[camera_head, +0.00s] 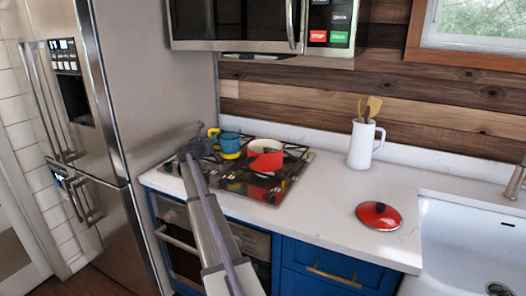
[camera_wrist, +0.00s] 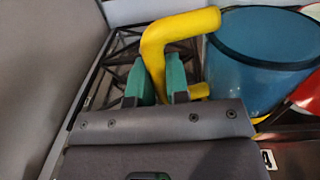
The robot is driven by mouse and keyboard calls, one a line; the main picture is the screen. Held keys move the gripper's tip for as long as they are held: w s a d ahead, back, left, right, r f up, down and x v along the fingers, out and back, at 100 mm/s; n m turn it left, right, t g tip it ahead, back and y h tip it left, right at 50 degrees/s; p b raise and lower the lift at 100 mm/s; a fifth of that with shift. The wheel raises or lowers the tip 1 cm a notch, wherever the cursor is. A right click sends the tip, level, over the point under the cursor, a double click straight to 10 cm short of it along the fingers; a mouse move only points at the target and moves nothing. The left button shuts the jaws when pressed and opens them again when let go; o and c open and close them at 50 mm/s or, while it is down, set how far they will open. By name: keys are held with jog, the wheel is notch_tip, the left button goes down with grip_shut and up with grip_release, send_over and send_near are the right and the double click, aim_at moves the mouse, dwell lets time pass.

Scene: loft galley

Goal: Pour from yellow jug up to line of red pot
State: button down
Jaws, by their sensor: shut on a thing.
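The yellow jug (camera_head: 230,140) has a blue see-through body and a yellow base and handle. It looks upright over the stovetop, just left of the red pot; I cannot tell whether it is raised. The red pot (camera_head: 266,162) has a pale inside and sits on the hob. Its line and contents are too small to make out. My gripper (camera_head: 209,136) is at the jug's left side. In the wrist view, my gripper's teal fingers (camera_wrist: 160,84) are shut on the jug's yellow handle, beside its blue body (camera_wrist: 262,62). The red pot's edge (camera_wrist: 307,96) shows behind the jug.
A red lid (camera_head: 379,214) lies on the white counter (camera_head: 325,192). A white pitcher with wooden utensils (camera_head: 363,144) stands behind it. The sink (camera_head: 475,240) is at right. The fridge (camera_head: 150,90) stands close on the left and a microwave (camera_head: 235,25) hangs above.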

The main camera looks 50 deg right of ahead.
aim_at(216, 130)
jog(key=shift+f+b, duration=0.3)
jog(key=shift+f, duration=0.35)
jog(key=shift+r, duration=0.1)
jog(key=r+p, duration=0.1)
jog(key=r+m+p, duration=0.1)
jog(key=shift+s+p, duration=0.35)
jog(key=r+m+p, duration=0.1)
jog(key=s+d+r+m+p, duration=0.1)
jog(key=p, duration=0.1)
jog(key=shift+s+r+m+y, duration=0.15)
jog(key=shift+s+m+y, duration=0.1)
jog(key=shift+m+y, duration=0.05)
jog(key=shift+s+d+r+m+p, duration=0.1)
jog(key=shift+s+r+m+p, duration=0.1)
jog(key=shift+r+p, duration=0.25)
jog(key=shift+s+r+m+p, duration=0.15)
jog(key=shift+r+m+p, duration=0.05)
jog(key=shift+r+p, duration=0.2)
jog(key=shift+s+d+r+m+p, duration=0.2)
jog(key=shift+r+m+p, duration=0.1)
jog(key=shift+r+p, duration=0.35)
